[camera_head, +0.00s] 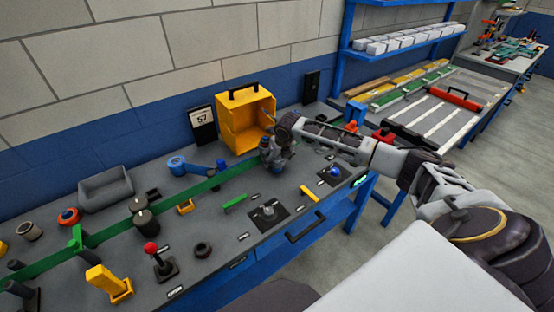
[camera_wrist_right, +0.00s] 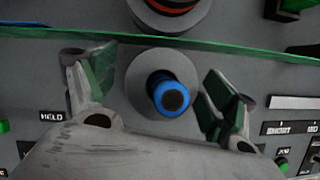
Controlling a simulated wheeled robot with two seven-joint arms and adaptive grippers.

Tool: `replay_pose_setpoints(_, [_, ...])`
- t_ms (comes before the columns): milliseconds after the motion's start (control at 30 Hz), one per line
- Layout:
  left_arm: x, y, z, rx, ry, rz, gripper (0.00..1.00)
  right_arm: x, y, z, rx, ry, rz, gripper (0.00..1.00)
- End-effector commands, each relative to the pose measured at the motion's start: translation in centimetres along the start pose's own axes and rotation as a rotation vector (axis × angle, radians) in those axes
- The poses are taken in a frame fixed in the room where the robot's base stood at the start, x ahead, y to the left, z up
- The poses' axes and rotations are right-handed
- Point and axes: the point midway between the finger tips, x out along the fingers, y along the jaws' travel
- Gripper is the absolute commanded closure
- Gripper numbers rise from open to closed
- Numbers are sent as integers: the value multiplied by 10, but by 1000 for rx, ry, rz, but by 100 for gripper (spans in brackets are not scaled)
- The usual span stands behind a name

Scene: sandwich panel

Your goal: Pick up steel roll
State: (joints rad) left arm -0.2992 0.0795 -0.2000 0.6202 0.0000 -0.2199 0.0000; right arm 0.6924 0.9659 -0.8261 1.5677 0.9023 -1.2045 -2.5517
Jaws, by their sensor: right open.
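My right gripper (camera_head: 277,160) is over the back part of the bench, in front of the yellow box. In the right wrist view its two fingers with green pads are spread apart, and the gripper (camera_wrist_right: 160,92) is open. A blue cylinder with a dark centre (camera_wrist_right: 172,92) stands between the fingers on a round grey disc (camera_wrist_right: 140,70). I cannot tell for certain whether this is the steel roll. No finger visibly touches it. In the head view the gripper mostly hides this spot. My left gripper is not in view.
A yellow open box (camera_head: 237,138) stands behind the gripper. A green strip (camera_head: 115,228) runs along the bench. Dark rolls (camera_head: 146,223), a blue roll (camera_head: 177,165), a grey tray (camera_head: 105,188) and a red-knobbed lever (camera_head: 158,262) stand to the left. Another grey disc (camera_wrist_right: 170,15) lies beyond the strip.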

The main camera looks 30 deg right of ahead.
Motion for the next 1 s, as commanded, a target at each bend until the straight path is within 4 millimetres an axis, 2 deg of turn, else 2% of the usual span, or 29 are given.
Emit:
replay_pose_setpoints(367, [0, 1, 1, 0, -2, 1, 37, 0, 0, 0, 0, 0, 0, 15])
replay_pose_setpoints(800, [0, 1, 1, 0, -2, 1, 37, 0, 0, 0, 0, 0, 0, 72])
replay_pose_setpoints(833, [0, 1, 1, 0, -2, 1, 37, 0, 0, 0, 0, 0, 0, 75])
replay_pose_setpoints(1000, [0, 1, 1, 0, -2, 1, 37, -1, 0, 1, 0, -2, 0, 75])
